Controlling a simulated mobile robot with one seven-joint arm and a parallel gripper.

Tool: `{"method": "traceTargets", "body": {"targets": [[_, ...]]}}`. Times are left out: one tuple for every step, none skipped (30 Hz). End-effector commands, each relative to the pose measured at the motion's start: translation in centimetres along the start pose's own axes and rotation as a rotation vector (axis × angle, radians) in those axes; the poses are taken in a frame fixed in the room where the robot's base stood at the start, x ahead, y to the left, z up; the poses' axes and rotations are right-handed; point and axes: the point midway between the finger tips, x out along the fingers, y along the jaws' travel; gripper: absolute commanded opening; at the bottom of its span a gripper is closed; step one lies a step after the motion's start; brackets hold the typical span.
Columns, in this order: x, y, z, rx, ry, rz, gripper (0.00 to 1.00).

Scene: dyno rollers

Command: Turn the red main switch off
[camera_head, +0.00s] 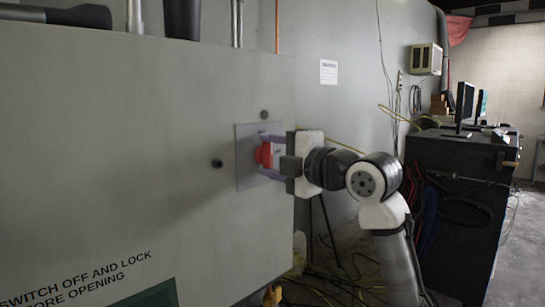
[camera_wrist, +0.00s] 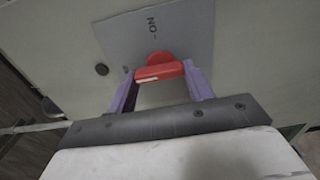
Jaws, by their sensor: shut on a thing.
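The red main switch (camera_head: 264,155) sits on a grey plate (camera_head: 246,178) on the front of a large grey cabinet. My gripper (camera_head: 270,156) reaches it from the right, with its purple fingers at the switch. In the wrist view the red switch handle (camera_wrist: 160,70) lies between the two purple fingertips of my gripper (camera_wrist: 160,76), which are shut on its ends. The plate (camera_wrist: 185,28) carries an "ON" mark above the handle in that view. The handle's white line is at its left end there. My fingers hide part of the switch in the head view.
The grey cabinet (camera_head: 110,150) fills the left, with dark knobs (camera_head: 217,163) beside the plate and a printed warning below. A black desk (camera_head: 465,210) with monitors stands at the right. Cables (camera_head: 335,285) lie on the floor below my arm.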

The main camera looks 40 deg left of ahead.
Motion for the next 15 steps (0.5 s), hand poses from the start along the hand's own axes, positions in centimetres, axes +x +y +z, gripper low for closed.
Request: {"method": "traceTargets", "body": {"targets": [[0.0,-0.04,-0.05,-0.003,0.001,-0.002,0.28],[0.0,-0.05,-0.06,-0.003,0.001,-0.002,0.28],[0.0,-0.05,-0.06,-0.003,0.001,-0.002,0.54],[0.0,-0.05,-0.05,-0.003,0.001,-0.002,0.58],[0.0,-0.05,-0.05,-0.002,0.001,-0.002,0.62],[0.0,-0.05,-0.05,-0.002,0.001,-0.002,0.67],[0.0,-0.04,-0.04,-0.002,0.0,-0.001,0.71],[0.0,-0.04,-0.04,-0.002,0.0,-0.001,0.73],[0.0,-0.04,-0.04,-0.001,0.0,-0.001,0.73],[0.0,-0.03,-0.03,-0.001,0.0,-0.001,0.73],[0.0,-0.03,-0.03,-0.001,0.0,-0.001,0.73],[0.0,-0.03,-0.03,-0.001,0.0,-0.001,0.73],[0.0,-0.03,-0.03,-0.001,0.0,-0.001,0.73],[0.0,-0.03,-0.02,-0.001,0.0,-0.001,0.73],[-0.02,-0.03,-0.02,0.0,0.0,-0.001,0.73]]}}
